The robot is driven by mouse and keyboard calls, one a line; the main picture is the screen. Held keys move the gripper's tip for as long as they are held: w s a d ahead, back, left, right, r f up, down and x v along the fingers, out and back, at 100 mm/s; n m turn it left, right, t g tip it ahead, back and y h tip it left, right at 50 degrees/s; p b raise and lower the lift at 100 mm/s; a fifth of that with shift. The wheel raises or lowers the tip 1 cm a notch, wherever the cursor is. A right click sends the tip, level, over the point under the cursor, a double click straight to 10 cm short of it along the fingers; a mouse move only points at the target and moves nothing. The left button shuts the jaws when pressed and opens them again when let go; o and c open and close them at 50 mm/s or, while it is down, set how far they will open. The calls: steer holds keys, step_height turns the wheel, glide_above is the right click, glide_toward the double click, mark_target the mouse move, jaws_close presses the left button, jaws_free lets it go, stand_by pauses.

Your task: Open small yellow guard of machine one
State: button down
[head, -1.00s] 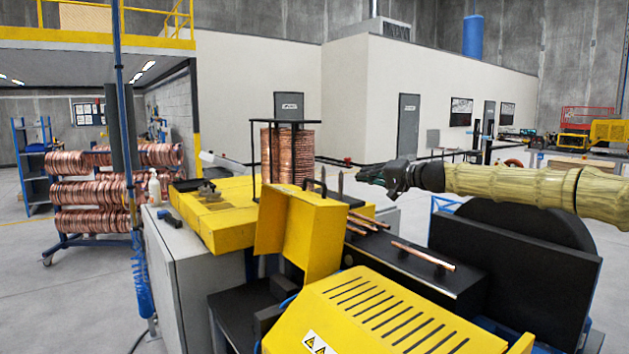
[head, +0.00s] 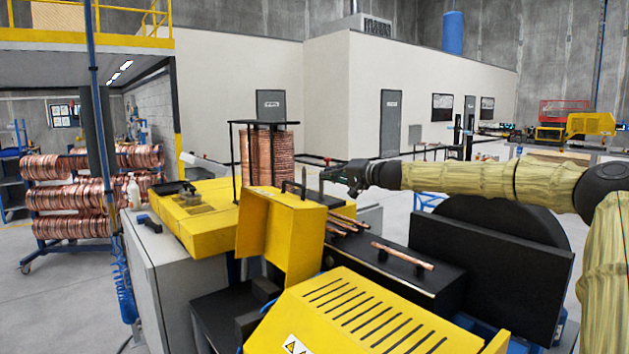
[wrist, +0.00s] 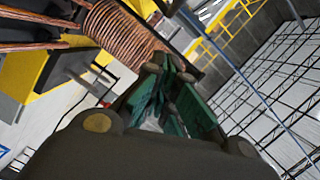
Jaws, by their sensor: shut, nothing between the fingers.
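The small yellow guard (head: 281,236) stands at the middle of the machine, a boxy yellow cover with a dark handle (head: 299,186) on its top. It looks closed, though its hinge side cannot be made out. My gripper (head: 332,174) is above and right of the guard in the head view, level with the handle's height in the picture and apart from it. The wrist view shows its fingers (wrist: 168,72) together and empty. The guard cannot be clearly told in the wrist view.
A large slotted yellow cover (head: 370,318) is in front. Copper tubes (head: 403,254) lie on a black bed right of the guard. A copper coil (head: 269,157) stands behind in a black frame. A yellow housing (head: 190,222) is at left. A coil rack (head: 70,195) stands farther left.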

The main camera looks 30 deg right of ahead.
steer(key=w+a+f+p, duration=0.2)
steer(key=w+a+p, duration=0.1)
steer(key=w+a, duration=0.1)
steer(key=shift+a, duration=0.35)
stand_by(0.5)
steer(key=shift+a, duration=0.15)
